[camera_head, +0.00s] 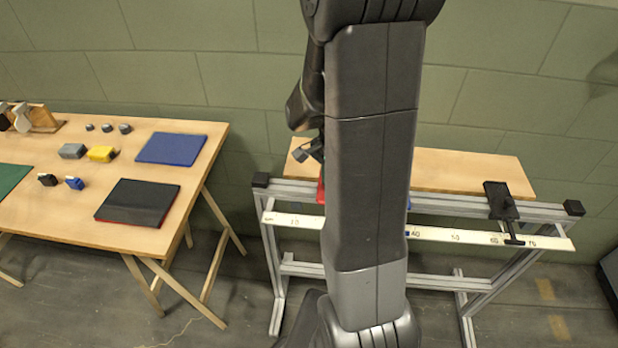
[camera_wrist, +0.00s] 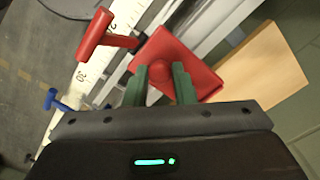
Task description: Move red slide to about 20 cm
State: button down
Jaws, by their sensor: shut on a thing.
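The red slide (camera_wrist: 200,62) sits on the rail, with a flat red plate, a round knob and a T-shaped red pointer (camera_wrist: 97,35) reaching over the white scale. My gripper (camera_wrist: 161,78) is shut on the knob, with green fingers on either side of it. In the head view my arm hides most of the slide; only a red sliver (camera_head: 321,191) shows, between the 10 and 40 marks.
A blue slide's pointer (camera_wrist: 55,100) lies further along the scale, near 40 in the head view. A black slide (camera_head: 502,202) stands near 60 to 70. A wooden board (camera_head: 460,170) lies behind the rail. A wooden table (camera_head: 75,222) with several objects stands left.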

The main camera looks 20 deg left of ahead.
jog(key=shift+w+d, duration=0.25)
jog(key=shift+d, duration=0.75)
jog(key=c, duration=1.2)
grip_release()
notch_tip(320, 180, up, 14)
jog(key=p, duration=0.1)
jog(key=shift+f, duration=0.15)
